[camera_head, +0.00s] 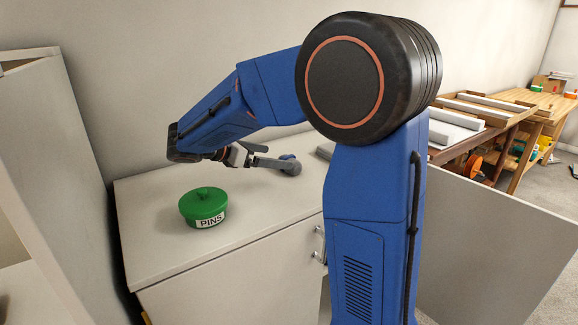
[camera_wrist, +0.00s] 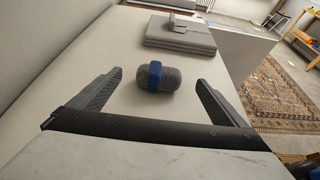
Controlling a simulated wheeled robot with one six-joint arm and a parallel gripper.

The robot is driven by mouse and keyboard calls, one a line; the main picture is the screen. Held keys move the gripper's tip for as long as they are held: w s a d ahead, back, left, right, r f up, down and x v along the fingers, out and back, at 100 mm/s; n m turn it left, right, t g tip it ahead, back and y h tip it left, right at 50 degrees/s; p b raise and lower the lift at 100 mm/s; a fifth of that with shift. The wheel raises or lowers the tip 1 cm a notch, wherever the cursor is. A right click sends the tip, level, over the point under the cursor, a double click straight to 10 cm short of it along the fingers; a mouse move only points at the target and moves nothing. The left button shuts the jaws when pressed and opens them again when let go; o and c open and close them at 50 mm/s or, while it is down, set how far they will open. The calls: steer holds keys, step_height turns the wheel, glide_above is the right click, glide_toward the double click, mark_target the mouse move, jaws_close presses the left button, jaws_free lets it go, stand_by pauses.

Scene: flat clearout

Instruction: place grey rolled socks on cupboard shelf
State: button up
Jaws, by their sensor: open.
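The grey rolled socks (camera_wrist: 157,77) with a blue band lie on the white cupboard top, seen in the wrist view between and just beyond my open fingers. My gripper (camera_wrist: 158,92) is open and empty, its two fingers to either side of the socks and apart from them. The cupboard doors below have a metal handle; no shelf inside can be made out.
A green tin marked PINS (camera_head: 204,208) stands on the cupboard top, left of my gripper. A grey folded stack (camera_wrist: 180,34) lies beyond the socks. A tall open unit (camera_head: 60,170) stands at the left. A workbench (camera_head: 500,115) and a patterned rug (camera_wrist: 268,93) are to the right.

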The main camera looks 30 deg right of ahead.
mark_target(287, 159)
steer(key=shift+x, duration=3.85)
steer(key=shift+f, duration=0.1)
steer(key=c, duration=1.2)
steer(key=shift+c, duration=0.2)
